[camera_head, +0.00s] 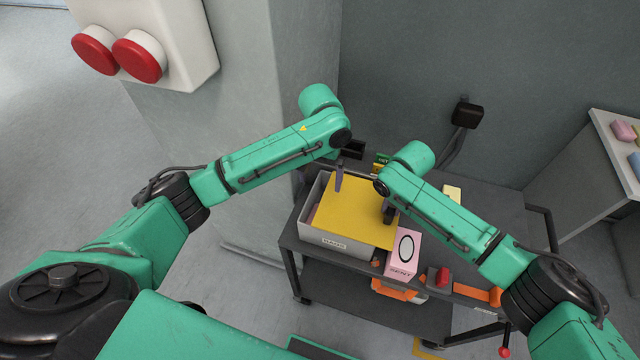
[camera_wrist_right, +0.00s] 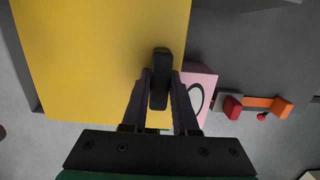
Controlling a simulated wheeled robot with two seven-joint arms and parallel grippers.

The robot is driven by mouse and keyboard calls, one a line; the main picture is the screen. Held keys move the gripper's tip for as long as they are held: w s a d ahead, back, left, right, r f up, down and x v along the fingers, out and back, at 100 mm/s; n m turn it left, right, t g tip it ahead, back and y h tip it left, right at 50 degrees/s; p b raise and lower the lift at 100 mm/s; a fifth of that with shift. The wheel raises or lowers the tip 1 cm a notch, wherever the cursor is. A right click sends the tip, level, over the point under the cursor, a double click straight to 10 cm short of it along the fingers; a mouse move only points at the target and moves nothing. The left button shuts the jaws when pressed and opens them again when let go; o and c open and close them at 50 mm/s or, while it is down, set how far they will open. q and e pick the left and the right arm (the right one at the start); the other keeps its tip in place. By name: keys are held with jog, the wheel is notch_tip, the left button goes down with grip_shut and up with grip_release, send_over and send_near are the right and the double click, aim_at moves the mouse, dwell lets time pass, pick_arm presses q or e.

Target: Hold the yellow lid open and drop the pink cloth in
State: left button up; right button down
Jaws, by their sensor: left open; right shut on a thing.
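The yellow lid (camera_head: 350,212) lies over most of a grey bin (camera_head: 335,242) with a label on its front. A narrow gap with a dull pink strip (camera_head: 313,213) shows along the bin's left side; I cannot tell whether this is the pink cloth. My right gripper (camera_head: 388,214) is at the lid's right edge. In the right wrist view it is shut on a black handle (camera_wrist_right: 160,78) there, with the yellow lid (camera_wrist_right: 95,60) beyond. How far the lid is tilted is unclear. My left gripper (camera_head: 339,176) points down over the lid's far left part, open and apparently empty.
A pink box (camera_head: 403,252) with a white oval stands right of the bin on a dark cart (camera_head: 480,215). Red and orange parts (camera_head: 440,278) lie at the cart's front right. A side table (camera_head: 605,150) at far right holds small coloured pieces, one pink (camera_head: 622,130).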

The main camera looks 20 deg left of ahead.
aim_at(376, 210)
jog(key=a, duration=0.1)
jog(key=a+b, duration=0.1)
jog(key=a, duration=0.1)
jog(key=shift+s+a+f, duration=0.1)
jog(key=shift+s+f, duration=0.05)
jog(key=shift+f, duration=0.15)
jog(key=shift+a+r, duration=0.1)
jog(key=shift+a, duration=0.05)
jog(key=c, duration=0.8)
grip_release()
jog(key=shift+o, duration=1)
pick_arm(q)
jog(key=shift+w+d+f, duration=0.1)
jog(key=shift+w+f, duration=0.1)
jog(key=shift+f, duration=0.75)
pick_arm(e)
jog(key=shift+w, duration=0.2)
jog(key=shift+r, duration=0.1)
jog(key=shift+r, duration=0.2)
pick_arm(q)
notch_tip(376, 210, down, 3)
jog(key=b, duration=0.3)
jog(key=shift+s+r, duration=0.1)
pick_arm(e)
notch_tip(376, 210, up, 14)
jog(key=s, duration=0.1)
jog(key=shift+s, duration=0.3)
